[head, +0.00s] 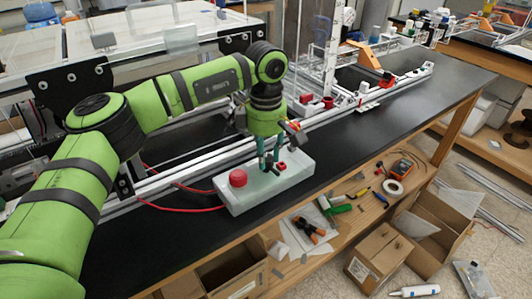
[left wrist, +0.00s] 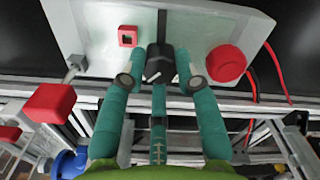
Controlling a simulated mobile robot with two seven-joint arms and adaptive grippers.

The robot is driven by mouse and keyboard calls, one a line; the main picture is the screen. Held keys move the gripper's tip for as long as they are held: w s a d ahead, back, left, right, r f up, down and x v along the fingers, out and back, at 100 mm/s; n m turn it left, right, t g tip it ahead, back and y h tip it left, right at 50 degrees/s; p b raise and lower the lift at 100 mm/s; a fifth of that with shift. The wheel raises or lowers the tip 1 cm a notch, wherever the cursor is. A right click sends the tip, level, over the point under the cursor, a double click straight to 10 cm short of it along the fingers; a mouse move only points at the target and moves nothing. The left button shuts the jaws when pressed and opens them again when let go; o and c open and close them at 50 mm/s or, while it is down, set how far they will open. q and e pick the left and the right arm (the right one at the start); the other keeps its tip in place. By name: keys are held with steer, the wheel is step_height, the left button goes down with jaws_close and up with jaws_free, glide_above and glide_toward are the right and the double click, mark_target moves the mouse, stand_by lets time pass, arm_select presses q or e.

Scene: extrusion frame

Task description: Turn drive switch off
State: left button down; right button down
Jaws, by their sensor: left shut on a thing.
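A pale control box (head: 290,183) lies on the black bench top, with a round red button (head: 238,178) near its left end. In the left wrist view the box (left wrist: 96,30) carries a black rotary knob (left wrist: 160,58) with a white pointer mark, which I take as the drive switch. The red button (left wrist: 226,63) is right of the knob and a small red square fitting (left wrist: 128,36) is left of it. My left gripper (head: 270,167) points down at the box, its teal fingers (left wrist: 159,80) closed around the knob. My right gripper is not in view.
A long metal extrusion frame (head: 180,180) runs behind the box, close to my left arm. Red cables (head: 180,209) leave the box's left side. The bench top (head: 385,125) is clear to the right. A lower shelf holds a multimeter (head: 402,168), tape and tools.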

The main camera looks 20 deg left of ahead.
arm_select(q)
steer(key=n+b, duration=0.1)
steer(key=n, duration=0.2)
steer(key=shift+n, duration=0.4)
steer(key=n+b, duration=0.1)
steer(key=n, duration=0.3)
steer(key=shift+n, duration=0.3)
steer(key=n, duration=0.4)
steer(key=shift+b, duration=0.3)
steer(key=shift+n+b, duration=0.3)
steer(key=shift+n, duration=2.1)
steer(key=c, duration=0.9)
jaws_free()
